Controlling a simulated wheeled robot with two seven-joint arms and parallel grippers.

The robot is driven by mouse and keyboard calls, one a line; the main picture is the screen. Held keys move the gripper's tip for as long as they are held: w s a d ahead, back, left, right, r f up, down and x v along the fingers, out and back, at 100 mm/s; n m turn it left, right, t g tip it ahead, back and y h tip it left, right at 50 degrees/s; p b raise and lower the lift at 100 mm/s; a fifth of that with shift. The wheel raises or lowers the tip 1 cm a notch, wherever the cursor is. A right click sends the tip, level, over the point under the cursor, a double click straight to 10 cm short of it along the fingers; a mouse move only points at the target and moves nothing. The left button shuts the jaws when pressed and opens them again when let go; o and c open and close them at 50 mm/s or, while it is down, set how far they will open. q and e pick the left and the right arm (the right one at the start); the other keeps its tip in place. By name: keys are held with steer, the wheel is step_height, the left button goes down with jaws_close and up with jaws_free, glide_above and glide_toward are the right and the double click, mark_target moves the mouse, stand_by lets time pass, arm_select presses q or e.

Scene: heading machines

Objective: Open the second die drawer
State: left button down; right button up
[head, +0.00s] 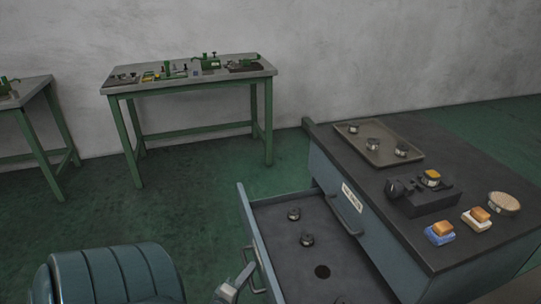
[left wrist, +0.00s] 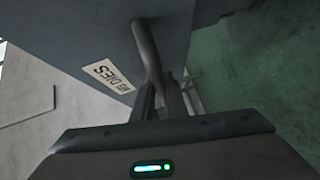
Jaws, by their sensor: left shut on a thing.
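A die drawer (head: 270,200) stands pulled out from the cabinet (head: 400,240). Another handle (head: 347,214) with a label is on the cabinet face above the open drawer. My right gripper is not in view.
A green-legged bench (head: 190,87) stands at the wall. Green floor lies clear between.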

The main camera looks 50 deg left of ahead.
arm_select(q)
steer(key=s, duration=0.1)
steer(key=s+a, duration=0.1)
steer(key=s, duration=0.1)
steer(key=s+a, duration=0.1)
steer(key=s, duration=0.1)
steer(key=shift+s, duration=0.15)
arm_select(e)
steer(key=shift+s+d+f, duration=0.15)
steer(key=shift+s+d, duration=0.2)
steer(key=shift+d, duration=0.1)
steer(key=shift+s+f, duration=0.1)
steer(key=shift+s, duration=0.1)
arm_select(q)
steer(key=c, duration=2)
jaws_free()
steer(key=shift+c, duration=0.2)
steer(key=b+v, duration=0.2)
steer(key=v, duration=1.5)
steer(key=shift+s, duration=0.15)
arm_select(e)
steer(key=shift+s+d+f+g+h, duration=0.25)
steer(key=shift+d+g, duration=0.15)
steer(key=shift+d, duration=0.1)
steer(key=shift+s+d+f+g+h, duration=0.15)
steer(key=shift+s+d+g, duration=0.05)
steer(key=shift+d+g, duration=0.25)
